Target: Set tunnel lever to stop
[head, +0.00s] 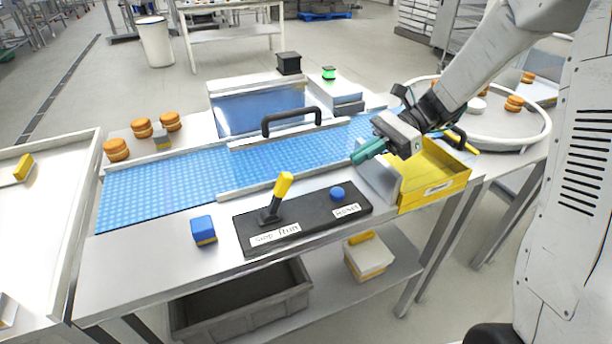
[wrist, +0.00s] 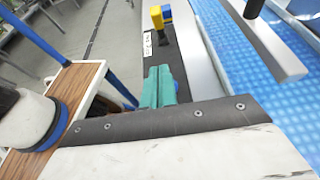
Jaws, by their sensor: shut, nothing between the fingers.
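The tunnel lever (head: 284,184) has a yellow handle on a dark stem. It leans to the right, toward the "run" side of the stop/run label (head: 275,234) on the black panel (head: 315,215). A blue button (head: 337,194) and a reset label (head: 346,211) are at the panel's right end. My gripper (head: 356,158) has teal fingers, shut and empty, above the belt's right part, right of the lever and apart from it. In the wrist view the fingers (wrist: 158,72) point along the dark panel (wrist: 160,55); a yellow part, probably the lever handle (wrist: 157,17), shows beyond them.
A blue and yellow block (head: 204,230) stands left of the panel. The blue belt (head: 170,185) runs behind it, under the tunnel with a black handle (head: 292,122). A yellow bin (head: 435,185) is at the right. The table front left of the block is clear.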

